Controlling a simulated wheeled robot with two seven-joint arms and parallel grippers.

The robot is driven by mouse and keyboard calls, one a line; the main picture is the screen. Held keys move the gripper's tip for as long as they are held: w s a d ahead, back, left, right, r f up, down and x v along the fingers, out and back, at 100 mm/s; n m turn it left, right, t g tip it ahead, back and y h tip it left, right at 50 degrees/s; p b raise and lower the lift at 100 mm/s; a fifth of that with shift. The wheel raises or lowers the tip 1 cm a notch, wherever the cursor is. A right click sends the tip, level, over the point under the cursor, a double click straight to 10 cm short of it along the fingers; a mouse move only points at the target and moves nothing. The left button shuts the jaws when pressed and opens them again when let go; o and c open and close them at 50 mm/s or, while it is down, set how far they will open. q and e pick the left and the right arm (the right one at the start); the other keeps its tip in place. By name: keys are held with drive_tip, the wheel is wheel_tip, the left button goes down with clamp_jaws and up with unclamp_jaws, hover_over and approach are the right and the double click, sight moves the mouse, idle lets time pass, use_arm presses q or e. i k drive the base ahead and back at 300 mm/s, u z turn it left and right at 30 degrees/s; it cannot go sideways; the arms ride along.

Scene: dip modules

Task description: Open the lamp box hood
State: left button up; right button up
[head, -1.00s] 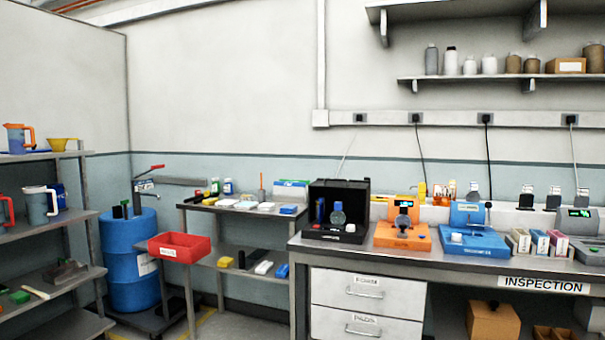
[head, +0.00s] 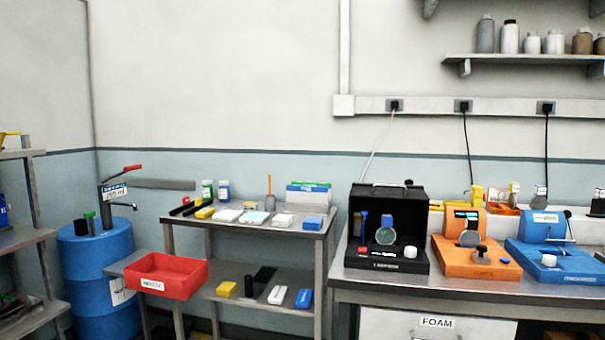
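The lamp box (head: 412,215) is most likely the black box on the left end of the bench. It has a dark upright back panel, and its front looks open. Inside or in front of it I see a blue upright piece (head: 363,229), a round glass disc (head: 387,230) and a white knob (head: 410,252). I cannot tell clearly which part is the hood. A label on its front edge is too small to read. Neither of my grippers is in the head view.
An orange device (head: 474,257) and a blue device (head: 548,262) stand right of the black box on the bench (head: 450,289). A side table (head: 255,228) with small items is to the left. A red bin (head: 166,275) and a blue drum (head: 95,290) stand further left.

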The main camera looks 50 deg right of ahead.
sight(397, 193)
drive_tip(key=z, duration=0.2)
drive_tip(key=i, duration=1.35)
drive_tip(key=z, duration=0.65)
